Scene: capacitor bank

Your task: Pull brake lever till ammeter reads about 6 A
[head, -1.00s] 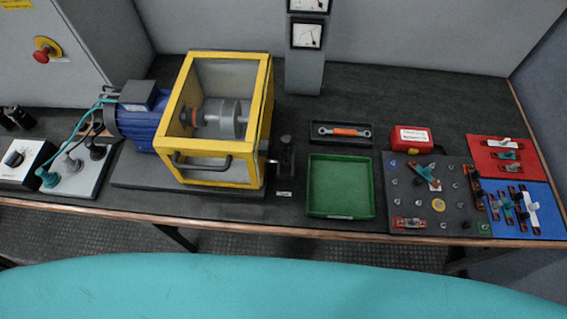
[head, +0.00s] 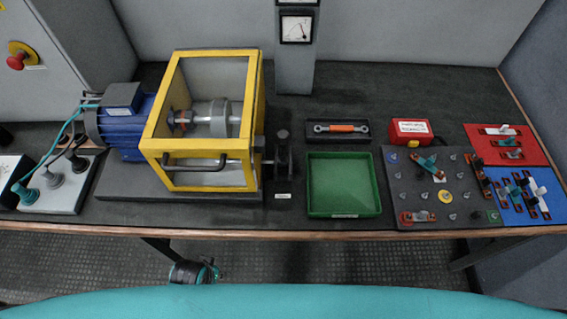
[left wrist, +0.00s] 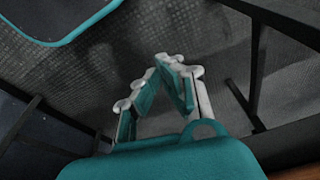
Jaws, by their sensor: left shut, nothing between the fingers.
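The brake lever (head: 282,150) is a black upright handle with a dark knob, just right of the yellow-framed guard (head: 258,120) on the bench. The ammeter appears to be a white-faced dial (head: 297,28) on the grey post behind; its scale is too small to read. A second dial above it is cut off by the top edge. My left gripper (head: 213,270) is low in front of the bench edge, below the guard and well apart from the lever. In the left wrist view, its fingers (left wrist: 168,63) are shut and empty over the floor. My right gripper is not in view.
A blue motor (head: 122,128) sits left of the guard, with a cabled plug panel (head: 60,185) farther left. A green tray (head: 343,212) lies right of the lever. The bench's front edge (head: 330,232) lies between my left gripper and the bench-top items.

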